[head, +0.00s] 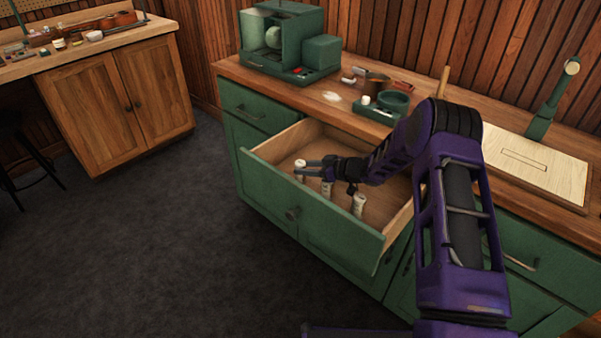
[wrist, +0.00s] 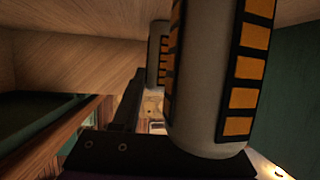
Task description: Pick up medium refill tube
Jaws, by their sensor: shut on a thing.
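Three pale refill tubes stand in the open drawer in the head view: a left one (head: 300,166), a middle one (head: 327,188) and a right one (head: 359,204). I cannot tell their sizes apart for certain. My gripper (head: 304,169) reaches left over the drawer, with its fingertips at the left tube, and is shut on it. In the wrist view, a large grey tube with orange squares (wrist: 205,90) is close to the camera. A farther tube (wrist: 155,50) stands at the end of a dark finger. The near tube hides the other finger.
The counter above holds a green machine (head: 285,40), a small green tray (head: 375,112) with items, and a pale board (head: 535,160). Open floor lies left of the cabinet.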

